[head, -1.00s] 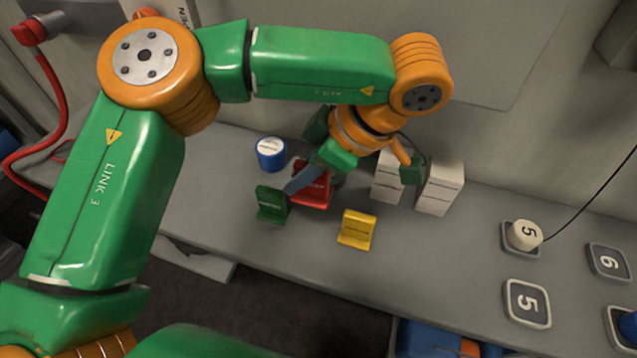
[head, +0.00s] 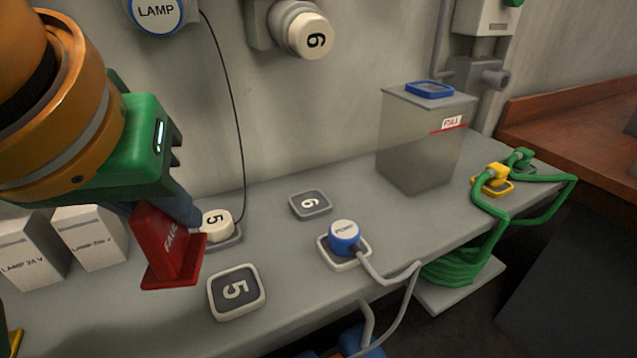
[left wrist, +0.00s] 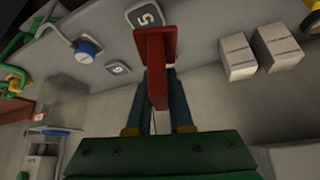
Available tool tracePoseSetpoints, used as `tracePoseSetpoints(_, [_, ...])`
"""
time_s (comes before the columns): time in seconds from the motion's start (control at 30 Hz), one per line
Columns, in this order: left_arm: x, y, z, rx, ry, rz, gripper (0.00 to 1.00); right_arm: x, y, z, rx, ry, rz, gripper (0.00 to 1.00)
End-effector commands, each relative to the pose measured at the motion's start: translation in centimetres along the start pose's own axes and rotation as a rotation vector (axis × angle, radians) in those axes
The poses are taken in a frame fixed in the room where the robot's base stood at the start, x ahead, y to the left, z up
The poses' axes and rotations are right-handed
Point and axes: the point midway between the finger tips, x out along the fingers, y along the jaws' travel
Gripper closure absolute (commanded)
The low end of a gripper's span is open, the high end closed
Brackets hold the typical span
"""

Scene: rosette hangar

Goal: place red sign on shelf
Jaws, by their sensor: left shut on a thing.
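The red sign (head: 168,250) is an L-shaped stand with white lettering, held upright above the grey shelf (head: 290,275). My left gripper (head: 178,208) is shut on its upright plate, and its base foot hangs toward the front. In the left wrist view the red sign (left wrist: 157,62) sits between the two blue-grey fingers (left wrist: 158,95). My right gripper is not in view.
Two white lamp boxes (head: 92,238) stand to the left. A loose 5 plate (head: 236,291), an empty 6 plate (head: 310,204) and a blue plug on a plate (head: 345,238) lie to the right. A translucent bin (head: 424,140) stands at the back right.

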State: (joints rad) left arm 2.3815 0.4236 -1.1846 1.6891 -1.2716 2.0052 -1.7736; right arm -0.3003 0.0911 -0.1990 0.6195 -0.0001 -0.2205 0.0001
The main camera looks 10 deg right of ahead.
Motion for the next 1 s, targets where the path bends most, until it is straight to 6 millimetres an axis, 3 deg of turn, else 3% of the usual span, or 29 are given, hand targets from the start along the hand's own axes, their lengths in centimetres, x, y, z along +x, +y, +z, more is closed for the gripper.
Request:
tracePoseSetpoints(0.17, [1.5, 0.7, -0.7, 0.063, -0.008, 0.04, 1.0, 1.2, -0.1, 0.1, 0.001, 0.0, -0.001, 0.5])
tracePoseSetpoints(0.4, [8.6, 3.2, -4.9, 0.062, -0.008, 0.035, 1.0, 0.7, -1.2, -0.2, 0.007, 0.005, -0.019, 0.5])
tracePoseSetpoints(0.5, [11.7, 3.8, -5.0, 0.062, -0.008, 0.036, 1.0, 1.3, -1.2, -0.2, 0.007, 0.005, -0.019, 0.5])
tracePoseSetpoints(0.6, [13.4, 4.2, -5.2, 0.063, -0.006, 0.035, 1.0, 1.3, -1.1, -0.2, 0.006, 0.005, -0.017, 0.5])
tracePoseSetpoints(0.77, [15.4, 4.6, -5.4, 0.061, -0.006, 0.035, 1.0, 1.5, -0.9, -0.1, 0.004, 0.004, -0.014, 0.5])
tracePoseSetpoints(0.9, [17.8, 4.6, -3.8, 0.063, -0.003, 0.037, 1.0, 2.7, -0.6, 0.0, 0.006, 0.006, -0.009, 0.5])
tracePoseSetpoints(1.0, [17.7, 4.6, -3.8, 0.061, -0.001, 0.038, 1.0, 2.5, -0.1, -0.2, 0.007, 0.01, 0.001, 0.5])
